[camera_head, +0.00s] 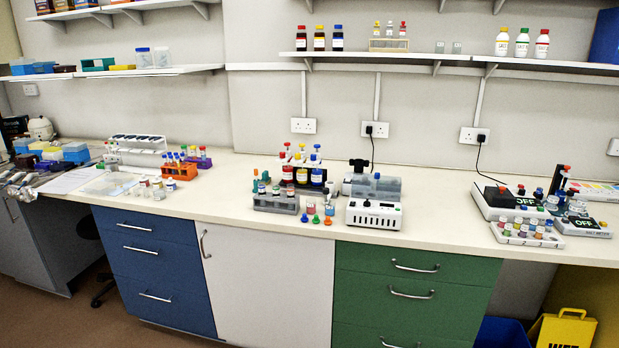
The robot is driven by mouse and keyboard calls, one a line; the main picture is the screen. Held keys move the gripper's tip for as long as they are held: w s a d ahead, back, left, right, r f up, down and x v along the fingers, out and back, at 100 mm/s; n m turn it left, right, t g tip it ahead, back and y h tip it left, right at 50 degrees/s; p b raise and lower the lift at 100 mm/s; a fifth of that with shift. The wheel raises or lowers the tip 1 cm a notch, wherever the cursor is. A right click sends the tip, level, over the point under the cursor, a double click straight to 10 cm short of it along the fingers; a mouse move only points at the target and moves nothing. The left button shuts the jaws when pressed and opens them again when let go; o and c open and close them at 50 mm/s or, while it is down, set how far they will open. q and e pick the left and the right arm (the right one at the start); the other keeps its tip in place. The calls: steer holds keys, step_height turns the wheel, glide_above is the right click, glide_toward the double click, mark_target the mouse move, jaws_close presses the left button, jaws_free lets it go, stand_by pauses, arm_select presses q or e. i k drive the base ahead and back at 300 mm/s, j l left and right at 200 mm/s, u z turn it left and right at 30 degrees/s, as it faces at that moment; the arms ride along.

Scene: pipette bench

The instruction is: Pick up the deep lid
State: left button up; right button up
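I cannot tell for certain which thing is the deep lid. A grey, box-like cover (376,187) sits behind the white device (373,215) near the middle of the bench. A flat, clear tray or lid (108,185) lies on the left part of the bench. Both are small in this view, and their details are not clear. Neither of my grippers shows in the head view.
The long cream bench (455,226) has clear room right of the white device. A grey rack (276,204) and several dark bottles with coloured caps (302,174) stand left of it. An orange rack (180,170) is further left. Instruments (515,202) stand at the right.

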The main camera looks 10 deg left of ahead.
mark_target(99, 188)
steer(key=i+j, duration=0.25)
steer(key=j, duration=0.55)
steer(key=i+j+u, duration=0.1)
steer(key=i+j, duration=0.15)
steer(key=j, duration=0.5)
steer(key=i+j+u, duration=0.1)
steer(key=i+j, duration=0.15)
steer(key=j, duration=0.55)
steer(key=i+j, duration=0.3)
steer(key=j, duration=0.4)
steer(key=i+j+u, duration=0.1)
steer(key=i+j, duration=0.2)
steer(key=j, duration=0.45)
steer(key=i+j, duration=0.35)
steer(key=j, duration=0.4)
steer(key=i+j+u, duration=0.1)
steer(key=i+j, duration=0.2)
steer(key=j, duration=0.4)
steer(key=i+j+u, duration=0.1)
steer(key=i+j, duration=0.25)
steer(key=j, duration=0.35)
